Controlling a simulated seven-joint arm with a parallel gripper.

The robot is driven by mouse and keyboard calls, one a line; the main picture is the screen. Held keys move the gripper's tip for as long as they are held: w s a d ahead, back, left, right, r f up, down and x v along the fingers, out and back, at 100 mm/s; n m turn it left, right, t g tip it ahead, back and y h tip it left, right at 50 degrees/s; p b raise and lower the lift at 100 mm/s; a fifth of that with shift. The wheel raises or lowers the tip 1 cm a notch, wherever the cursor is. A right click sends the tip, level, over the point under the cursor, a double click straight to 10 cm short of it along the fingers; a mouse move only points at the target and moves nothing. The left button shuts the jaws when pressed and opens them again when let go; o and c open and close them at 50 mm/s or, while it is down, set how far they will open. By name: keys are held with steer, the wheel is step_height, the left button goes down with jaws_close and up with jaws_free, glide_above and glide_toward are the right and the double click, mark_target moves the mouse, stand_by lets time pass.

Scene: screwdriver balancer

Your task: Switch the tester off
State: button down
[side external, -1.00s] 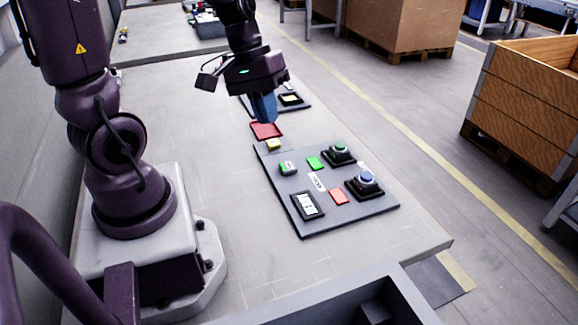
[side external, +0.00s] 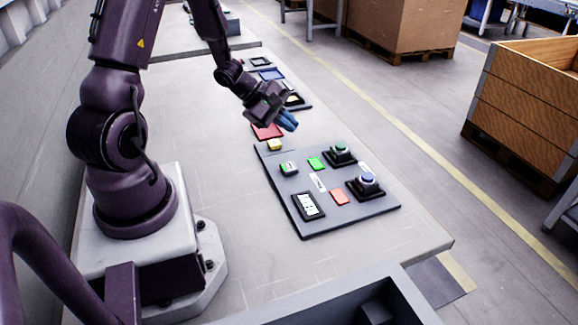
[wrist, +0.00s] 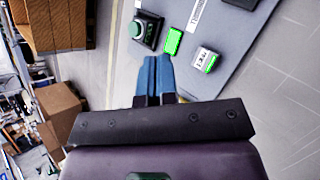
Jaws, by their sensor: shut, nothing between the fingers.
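The grey panel (side external: 285,203) lies flat on the bench. It carries a green round button (side external: 339,147) and a blue round button (side external: 367,180) on dark bases. A green tile (side external: 315,163), a red tile (side external: 340,197), a small white-and-green block (side external: 289,168) and a lit display (side external: 308,205) also sit on it. My gripper (side external: 293,124) is shut and empty, tilted, above the bench beyond the panel's far edge. In the wrist view, its blue fingers (wrist: 158,60) point toward the panel, with the green button (wrist: 143,29), green tile (wrist: 173,41) and white-and-green block (wrist: 205,59) ahead.
A yellow block (side external: 274,145) sits at the panel's far left corner. A red tray (side external: 267,131) lies just beyond it. A second dark panel (side external: 298,104) lies farther back, partly behind my gripper. The bench left of the panel is clear. A wooden crate (side external: 525,100) stands off to the right.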

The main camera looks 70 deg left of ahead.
mark_target(288, 168)
steer(key=shift+f, duration=0.1)
steer(key=shift+f, duration=4.3)
steer(key=shift+f, duration=0.4)
steer(key=shift+f, duration=0.45)
steer(key=shift+r, duration=0.9)
steer(key=shift+r, duration=2.5)
